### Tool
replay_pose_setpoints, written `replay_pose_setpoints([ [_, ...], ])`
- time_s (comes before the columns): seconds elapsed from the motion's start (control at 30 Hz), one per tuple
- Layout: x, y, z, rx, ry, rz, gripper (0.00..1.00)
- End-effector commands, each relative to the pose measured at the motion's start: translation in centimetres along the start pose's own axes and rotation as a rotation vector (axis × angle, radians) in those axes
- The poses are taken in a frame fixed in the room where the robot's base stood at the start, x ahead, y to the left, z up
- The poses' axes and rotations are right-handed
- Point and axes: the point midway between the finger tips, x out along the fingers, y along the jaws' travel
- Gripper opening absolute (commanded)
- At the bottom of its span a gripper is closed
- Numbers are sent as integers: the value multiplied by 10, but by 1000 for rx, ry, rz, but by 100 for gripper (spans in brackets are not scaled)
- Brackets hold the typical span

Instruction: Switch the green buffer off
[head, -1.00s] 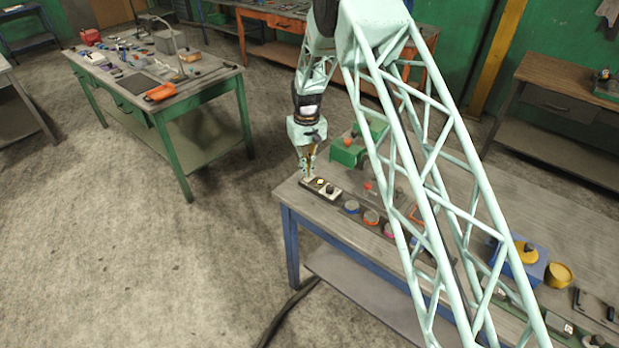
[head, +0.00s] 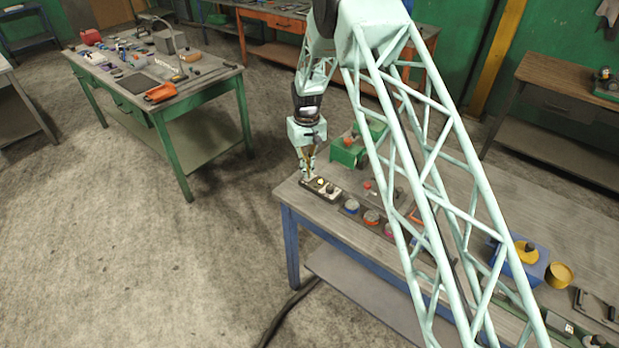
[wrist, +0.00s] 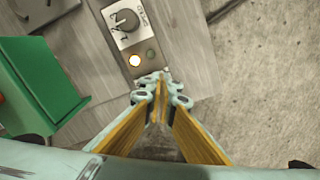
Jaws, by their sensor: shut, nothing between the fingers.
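The green buffer (head: 347,152) sits on the blue-legged bench, and a green body also shows at the left of the wrist view (wrist: 42,75). A narrow control box (head: 328,189) lies near the bench's left corner.
The bench top (head: 550,195) holds several coloured round tins along its front edge and a blue-and-yellow device (head: 525,255). My lattice boom crosses above the bench. A cluttered green table (head: 200,90) stands at the left, with open floor between.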

Motion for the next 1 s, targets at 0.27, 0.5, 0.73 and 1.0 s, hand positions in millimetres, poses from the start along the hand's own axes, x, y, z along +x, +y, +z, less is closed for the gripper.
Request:
replay_pose_setpoints([
  [0.27, 3, 0, 0, 0, 0, 0, 0],
  [0.5, 5, 0, 0, 0, 0, 0, 0],
  [0.73, 7, 0, 0, 0, 0, 0, 0],
  [1.0, 10, 0, 0, 0, 0, 0, 0],
])
